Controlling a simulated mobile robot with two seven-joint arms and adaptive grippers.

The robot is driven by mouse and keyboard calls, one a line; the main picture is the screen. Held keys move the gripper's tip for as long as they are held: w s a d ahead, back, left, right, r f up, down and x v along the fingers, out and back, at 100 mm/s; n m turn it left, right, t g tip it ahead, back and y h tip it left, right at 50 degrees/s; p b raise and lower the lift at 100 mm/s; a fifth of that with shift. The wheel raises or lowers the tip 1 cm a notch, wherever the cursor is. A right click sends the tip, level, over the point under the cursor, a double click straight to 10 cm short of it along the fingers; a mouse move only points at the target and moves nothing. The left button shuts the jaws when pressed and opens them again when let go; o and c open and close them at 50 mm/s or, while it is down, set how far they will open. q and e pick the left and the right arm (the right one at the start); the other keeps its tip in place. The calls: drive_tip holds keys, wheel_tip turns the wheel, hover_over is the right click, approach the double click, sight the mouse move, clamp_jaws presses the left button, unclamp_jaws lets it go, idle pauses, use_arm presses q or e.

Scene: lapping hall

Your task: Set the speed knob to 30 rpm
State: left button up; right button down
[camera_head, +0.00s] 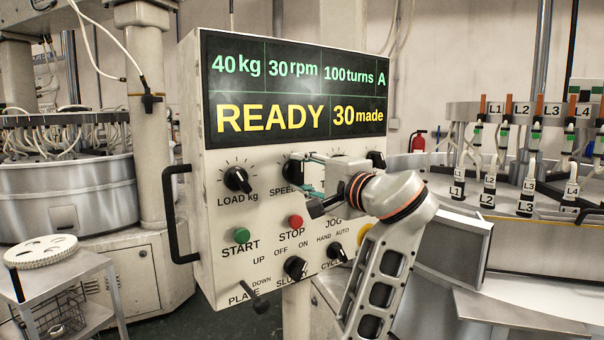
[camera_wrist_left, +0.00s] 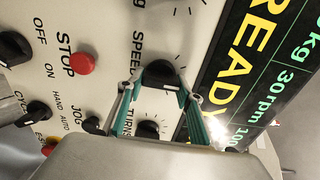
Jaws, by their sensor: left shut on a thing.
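The speed knob (camera_head: 292,168) is a black knob on the white control panel (camera_head: 200,225), partly hidden behind my left gripper (camera_head: 307,174) in the head view. In the left wrist view the speed knob (camera_wrist_left: 160,73) sits between the teal fingers of my left gripper (camera_wrist_left: 160,88), which is shut on it. The display (camera_head: 295,90) reads 40 kg, 30 rpm, 100 turns, A, and READY, 30 made. The fingers and hand hide part of the speed label and scale. My right gripper is out of view.
The load knob (camera_head: 237,179) is left of the speed knob, and the turns knob (camera_wrist_left: 148,130) is close by my fingers. The green START button (camera_head: 242,235) and red STOP button (camera_head: 295,221) lie below. A black handle (camera_head: 170,215) juts from the panel's left side.

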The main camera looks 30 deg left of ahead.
use_arm(q)
drive_tip(key=o, duration=1.1)
drive_tip(key=shift+r, duration=0.1)
